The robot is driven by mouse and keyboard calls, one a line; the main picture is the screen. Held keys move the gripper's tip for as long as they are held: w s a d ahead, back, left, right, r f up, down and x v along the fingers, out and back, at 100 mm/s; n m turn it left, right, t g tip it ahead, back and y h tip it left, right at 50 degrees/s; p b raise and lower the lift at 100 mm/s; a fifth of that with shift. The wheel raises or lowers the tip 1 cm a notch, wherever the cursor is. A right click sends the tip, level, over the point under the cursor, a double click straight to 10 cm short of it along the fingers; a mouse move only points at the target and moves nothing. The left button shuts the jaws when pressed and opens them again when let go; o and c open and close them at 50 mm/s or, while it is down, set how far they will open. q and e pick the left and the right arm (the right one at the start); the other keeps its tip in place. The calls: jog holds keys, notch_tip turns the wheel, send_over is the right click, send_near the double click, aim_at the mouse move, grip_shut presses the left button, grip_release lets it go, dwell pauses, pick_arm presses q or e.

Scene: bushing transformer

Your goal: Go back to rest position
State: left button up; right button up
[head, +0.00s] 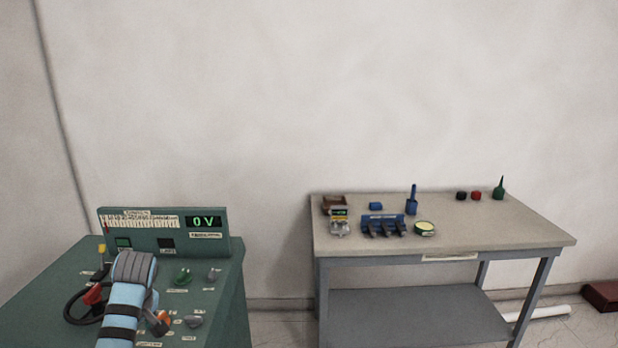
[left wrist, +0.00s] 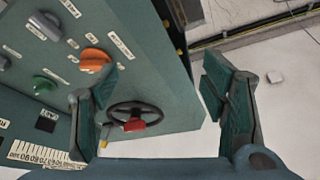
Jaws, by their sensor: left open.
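My left arm reaches in from the bottom left of the head view, over the green control console (head: 50,285). The orange knob (left wrist: 94,60) and the green knob (left wrist: 44,84) are to the left of the fingers. My right gripper is not in view.
The console's display panel (head: 165,232) reads 0 V. Floor shows between console and bench.

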pick_arm(q)
jog(key=s+d+f+m+b, duration=0.1)
jog(key=s+f+m, duration=0.3)
jog(key=f, duration=0.7)
jog(key=s+d+f+m+h, duration=0.15)
jog(key=s+f, duration=0.35)
jog(key=f, duration=0.6)
jog(key=s+d+f+m+b, duration=0.15)
jog(key=s+f, duration=0.35)
jog(key=f, duration=0.6)
jog(key=s+d+f+m, duration=0.3)
jog(key=s+f+m, duration=0.1)
jog(key=s+f, duration=0.95)
jog(key=s+d+f+m+h, duration=0.1)
jog(key=s+f, duration=0.1)
jog(key=s, duration=0.8)
jog(key=s+d+f+m, duration=0.1)
jog(key=s+d+f, duration=0.1)
jog(key=s, duration=0.9)
jog(key=shift+s+d+m+g+h+b, duration=0.25)
jog(key=shift+m+g+h+b, duration=0.1)
jog(key=shift+b, duration=0.1)
